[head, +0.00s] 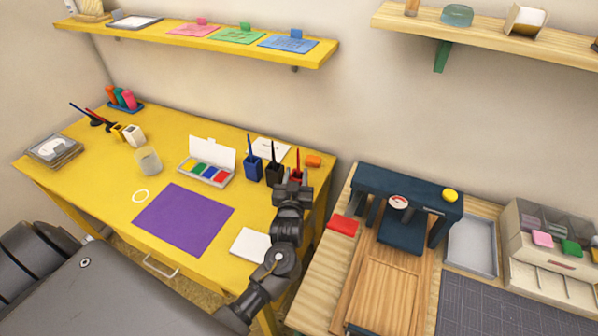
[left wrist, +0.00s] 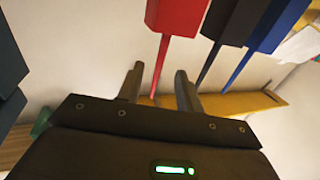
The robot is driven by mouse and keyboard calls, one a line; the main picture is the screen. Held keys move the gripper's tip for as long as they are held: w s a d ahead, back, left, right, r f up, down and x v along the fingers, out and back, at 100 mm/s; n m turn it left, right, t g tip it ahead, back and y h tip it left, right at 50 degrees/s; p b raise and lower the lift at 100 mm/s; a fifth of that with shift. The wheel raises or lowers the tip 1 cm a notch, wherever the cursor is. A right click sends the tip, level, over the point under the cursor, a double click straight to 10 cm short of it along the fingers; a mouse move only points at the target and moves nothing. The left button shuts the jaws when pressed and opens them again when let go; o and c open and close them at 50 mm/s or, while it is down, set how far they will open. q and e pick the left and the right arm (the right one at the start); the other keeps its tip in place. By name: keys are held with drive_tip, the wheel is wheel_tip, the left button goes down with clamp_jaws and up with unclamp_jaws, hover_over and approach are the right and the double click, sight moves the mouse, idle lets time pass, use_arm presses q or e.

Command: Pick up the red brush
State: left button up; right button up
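The red brush (head: 298,156) stands upright in a small red cup (head: 302,176) at the right end of the yellow desk. In the left wrist view, which looks upside down, the red brush (left wrist: 158,70) extends from the red cup (left wrist: 176,14) and appears between the two fingers. My left gripper (head: 291,178) is in front of the cups, partly covering the red and black ones; its fingers (left wrist: 159,74) are open and empty. Whether the brush is truly between them in depth I cannot tell. My right gripper is not in view.
A black cup (head: 274,172) and a blue cup (head: 252,168), each with a brush, stand close to the left of the red cup. An orange block (head: 314,161) lies behind it. A paint box (head: 207,172) and purple sheet (head: 184,218) lie further left.

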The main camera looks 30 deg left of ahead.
sight(298, 167)
use_arm(q)
drive_tip(key=shift+x, duration=0.75)
drive_tip(key=shift+w+r, duration=0.1)
drive_tip(key=shift+w, duration=0.05)
drive_tip(key=x, duration=0.2)
drive_tip(key=p+x, duration=0.1)
drive_tip(key=x, duration=0.1)
drive_tip(key=shift+w+a+f, duration=0.1)
drive_tip(key=shift+w+f, duration=0.15)
drive_tip(key=shift+w, duration=0.15)
clamp_jaws()
